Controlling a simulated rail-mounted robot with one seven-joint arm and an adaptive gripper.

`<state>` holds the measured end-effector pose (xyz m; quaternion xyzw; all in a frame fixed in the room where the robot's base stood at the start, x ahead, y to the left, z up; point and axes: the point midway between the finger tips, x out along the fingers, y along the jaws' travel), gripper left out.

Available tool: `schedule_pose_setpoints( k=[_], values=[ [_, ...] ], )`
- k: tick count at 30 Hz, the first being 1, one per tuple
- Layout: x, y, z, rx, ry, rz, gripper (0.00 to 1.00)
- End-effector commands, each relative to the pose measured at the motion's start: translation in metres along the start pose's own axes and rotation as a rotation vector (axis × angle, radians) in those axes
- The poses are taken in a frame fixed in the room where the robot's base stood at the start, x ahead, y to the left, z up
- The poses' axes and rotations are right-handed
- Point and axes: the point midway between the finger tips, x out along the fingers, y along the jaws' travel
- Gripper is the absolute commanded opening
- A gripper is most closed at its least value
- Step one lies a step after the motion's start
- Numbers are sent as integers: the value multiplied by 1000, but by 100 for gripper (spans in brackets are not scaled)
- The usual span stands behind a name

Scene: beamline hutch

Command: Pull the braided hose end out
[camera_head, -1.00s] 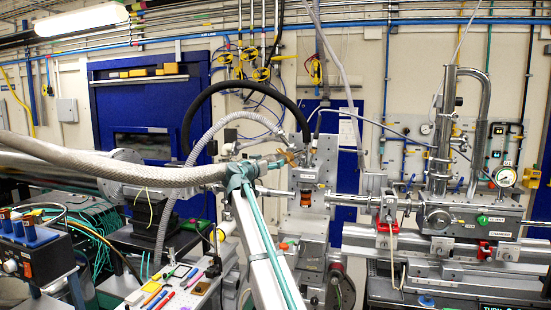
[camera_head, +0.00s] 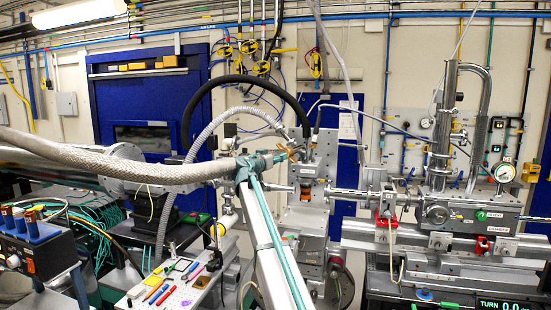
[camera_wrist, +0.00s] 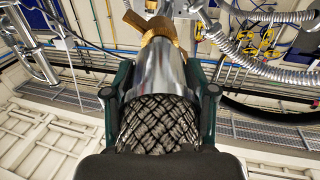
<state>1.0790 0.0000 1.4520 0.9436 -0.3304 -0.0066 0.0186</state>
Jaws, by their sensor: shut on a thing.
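The braided hose (camera_head: 120,168) comes in from the left edge of the head view, thick and grey. Its end is a smooth metal collar (camera_wrist: 158,70) over woven braid (camera_wrist: 158,122), clear in the wrist view. A brass fitting (camera_wrist: 155,28) sits at the collar's far end; it also shows in the head view (camera_head: 291,153). Whether collar and brass are fully joined I cannot tell. My gripper (camera_head: 268,160) is shut on the hose end, with one dark green finger on each side of the collar in the wrist view (camera_wrist: 158,90). The finger pads' contact is partly hidden.
A grey metal block (camera_head: 305,170) stands just right of the fitting. A black hose (camera_head: 215,88) and a ribbed metal hose (camera_head: 205,135) arch close behind. A tool bench (camera_head: 180,292) lies below left, and a beamline chamber (camera_head: 470,218) stands at right.

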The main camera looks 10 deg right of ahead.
Motion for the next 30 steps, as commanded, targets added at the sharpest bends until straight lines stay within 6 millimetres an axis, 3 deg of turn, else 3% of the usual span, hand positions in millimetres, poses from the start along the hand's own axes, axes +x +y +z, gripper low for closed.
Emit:
schedule_pose_setpoints(
  k=[8,20,30],
  values=[
    [-11,-1,3,2,1,-1,31],
    [-54,0,1,2,1,-1,31],
    [-57,0,-3,0,-1,0,31]
  ],
)
